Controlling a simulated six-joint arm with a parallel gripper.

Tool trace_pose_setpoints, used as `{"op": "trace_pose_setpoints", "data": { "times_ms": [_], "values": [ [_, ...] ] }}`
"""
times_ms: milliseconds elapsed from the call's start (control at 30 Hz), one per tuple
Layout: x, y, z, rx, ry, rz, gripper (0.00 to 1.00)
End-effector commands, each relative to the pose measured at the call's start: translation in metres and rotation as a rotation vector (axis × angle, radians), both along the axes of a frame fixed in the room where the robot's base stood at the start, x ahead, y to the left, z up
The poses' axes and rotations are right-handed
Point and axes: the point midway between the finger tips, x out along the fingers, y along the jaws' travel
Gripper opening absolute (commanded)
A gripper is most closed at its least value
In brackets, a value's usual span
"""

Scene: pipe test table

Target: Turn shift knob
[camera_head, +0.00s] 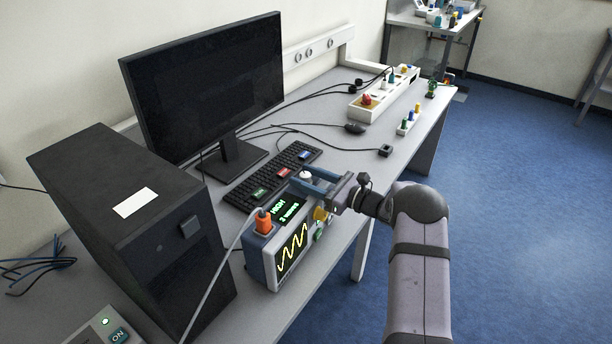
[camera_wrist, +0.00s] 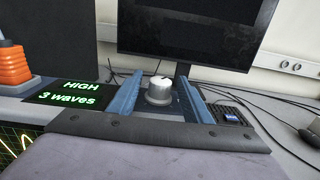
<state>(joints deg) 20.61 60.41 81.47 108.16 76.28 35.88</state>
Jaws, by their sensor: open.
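The shift knob is a small light-grey round knob (camera_wrist: 160,92) on top of the oscilloscope-like test box (camera_head: 284,250). In the head view the knob (camera_head: 305,175) shows as a pale spot between the fingers. My gripper (camera_head: 305,180) is open, with its two blue fingers on either side of the knob. In the wrist view the fingers (camera_wrist: 161,95) straddle the knob with a visible gap on each side. A display (camera_wrist: 76,95) on the box reads "HIGH" and "3 waves". The box's front screen shows a yellow wave.
An orange plug (camera_head: 263,221) with a grey cable stands on the box's left end. A black keyboard (camera_head: 270,175) lies just behind the box. A monitor (camera_head: 205,85) and a computer tower (camera_head: 135,220) stand at the left. Loose cables cross the table behind.

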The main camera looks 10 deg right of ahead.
Motion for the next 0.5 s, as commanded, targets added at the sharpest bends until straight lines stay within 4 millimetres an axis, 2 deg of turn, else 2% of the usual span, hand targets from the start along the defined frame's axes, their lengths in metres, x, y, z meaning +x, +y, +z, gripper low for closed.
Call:
{"op": "trace_pose_setpoints", "data": {
  "times_ms": [267, 433, 500],
  "values": [
    [0.0009, 0.0007, -0.0004, 0.001, 0.001, -0.001, 0.45],
    [0.0007, 0.0006, -0.0004, 0.001, 0.001, -0.001, 0.04],
    [0.0008, 0.0005, -0.0004, 0.001, 0.001, -0.001, 0.04]
  ]
}}
